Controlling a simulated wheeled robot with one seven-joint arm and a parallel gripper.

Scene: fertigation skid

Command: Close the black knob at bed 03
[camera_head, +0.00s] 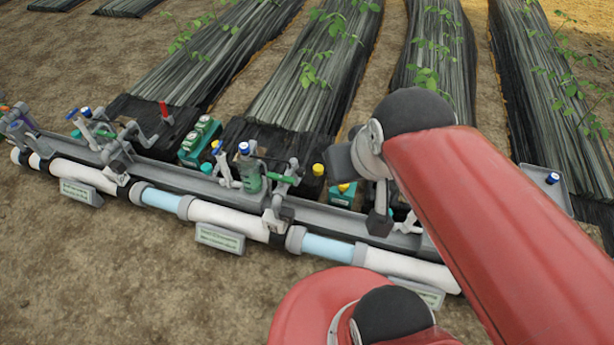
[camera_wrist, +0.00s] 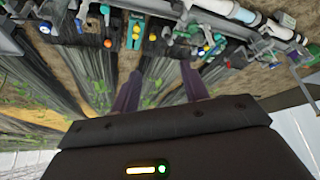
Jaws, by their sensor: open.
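My gripper shows in the wrist view (camera_wrist: 161,80) with its two dark fingers apart and nothing between them. In the head view my red arm reaches over the right part of the pipe skid (camera_head: 325,215), and its dark wrist end hangs above the fittings there. The sign at the right end (camera_head: 425,293) is partly behind my arm, and its text is too small to read. I cannot pick out the black knob with certainty; my arm hides part of the right-hand fittings. In the wrist view the skid's fittings (camera_wrist: 195,30) lie beyond the fingertips, apart from them.
Bare soil (camera_head: 120,270) in front is clear at left.

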